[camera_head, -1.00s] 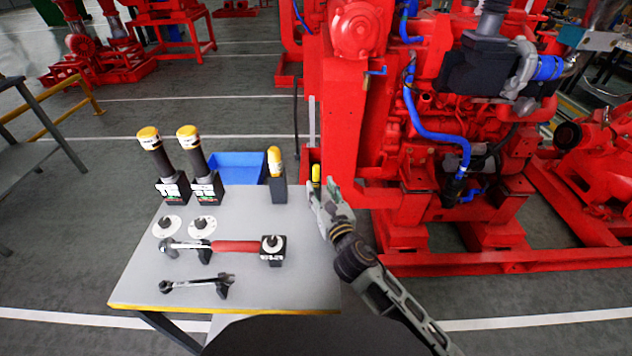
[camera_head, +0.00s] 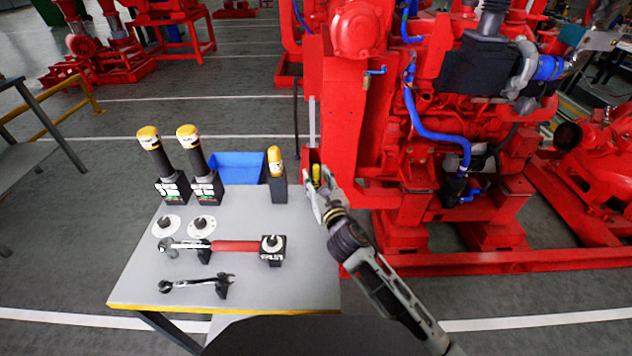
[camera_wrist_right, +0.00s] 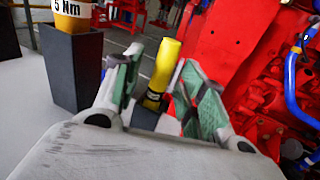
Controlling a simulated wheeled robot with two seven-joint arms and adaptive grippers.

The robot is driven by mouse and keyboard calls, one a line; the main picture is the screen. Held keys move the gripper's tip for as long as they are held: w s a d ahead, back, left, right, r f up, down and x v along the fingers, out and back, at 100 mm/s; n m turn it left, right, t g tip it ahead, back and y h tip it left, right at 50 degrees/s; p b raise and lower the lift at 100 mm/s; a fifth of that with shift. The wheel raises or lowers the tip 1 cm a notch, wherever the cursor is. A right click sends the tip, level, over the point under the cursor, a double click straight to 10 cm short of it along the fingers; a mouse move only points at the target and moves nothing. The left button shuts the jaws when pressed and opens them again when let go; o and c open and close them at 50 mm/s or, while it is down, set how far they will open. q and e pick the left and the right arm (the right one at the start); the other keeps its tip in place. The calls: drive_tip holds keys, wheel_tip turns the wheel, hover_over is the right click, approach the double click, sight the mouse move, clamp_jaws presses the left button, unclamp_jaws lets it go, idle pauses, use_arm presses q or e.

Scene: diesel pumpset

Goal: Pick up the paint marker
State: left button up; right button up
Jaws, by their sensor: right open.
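In the right wrist view the marker (camera_wrist_right: 163,66) shows a black band low down and leans slightly, between the two fingers. My right gripper (camera_head: 318,196) is open, with its fingers on either side of the marker (camera_wrist_right: 155,88). I cannot tell whether either finger touches it. The marker's lower end is partly hidden by the gripper. My left gripper is not in view.
A dark holder with a yellow-topped tool (camera_head: 276,168) stands just left of the marker. Two yellow-capped tools (camera_head: 155,160), a red-handled torque wrench (camera_head: 235,246) and a wrench (camera_head: 195,284) are on the grey table (camera_head: 290,290). A blue bin (camera_head: 238,167) is behind. The red engine (camera_head: 345,130) stands close right.

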drive_tip(key=shift+w+a, duration=0.15)
drive_tip(key=shift+w, duration=0.4)
clamp_jaws()
